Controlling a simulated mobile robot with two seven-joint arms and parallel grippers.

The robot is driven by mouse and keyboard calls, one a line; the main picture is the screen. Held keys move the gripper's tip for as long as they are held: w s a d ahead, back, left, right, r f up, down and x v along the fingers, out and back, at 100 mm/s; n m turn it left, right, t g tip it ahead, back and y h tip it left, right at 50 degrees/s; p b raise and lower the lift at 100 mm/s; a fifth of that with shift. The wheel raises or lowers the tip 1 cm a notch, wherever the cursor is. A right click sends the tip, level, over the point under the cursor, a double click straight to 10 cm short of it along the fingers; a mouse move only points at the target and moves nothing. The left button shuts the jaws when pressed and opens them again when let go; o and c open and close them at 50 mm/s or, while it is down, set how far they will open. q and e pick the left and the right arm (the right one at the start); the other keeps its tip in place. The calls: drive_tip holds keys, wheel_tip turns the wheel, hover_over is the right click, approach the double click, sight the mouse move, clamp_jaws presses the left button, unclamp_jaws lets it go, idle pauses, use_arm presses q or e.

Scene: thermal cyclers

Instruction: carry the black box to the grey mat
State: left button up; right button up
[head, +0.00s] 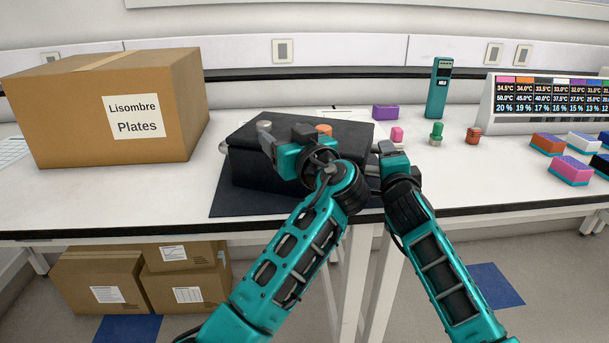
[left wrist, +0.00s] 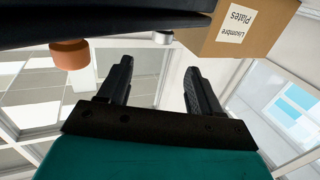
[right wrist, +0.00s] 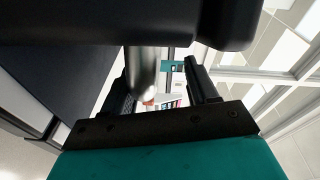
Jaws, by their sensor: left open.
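The black box (head: 255,165) stands on or just over a dark grey mat (head: 232,207) at the front of the bench; I cannot tell whether they touch. The box has a metal handle on its right side. My left gripper (head: 274,148) is open and empty at the box's front upper part. In the left wrist view its fingers (left wrist: 158,85) are apart below the box's dark edge. My right gripper (head: 384,152) is at the box's right end. In the right wrist view its fingers (right wrist: 162,80) are apart, with the metal handle (right wrist: 142,65) between them, nearer one finger.
A large cardboard box (head: 70,115) stands left of the black box. A grey knob (head: 264,126) and an orange piece (head: 323,130) show at the black box's top. Small coloured pieces, a teal device (head: 439,88) and a display (head: 550,98) are to the right.

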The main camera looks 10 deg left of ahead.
drive_tip(key=s, duration=1)
drive_tip(key=shift+d+r, duration=0.25)
drive_tip(key=shift+d, duration=0.15)
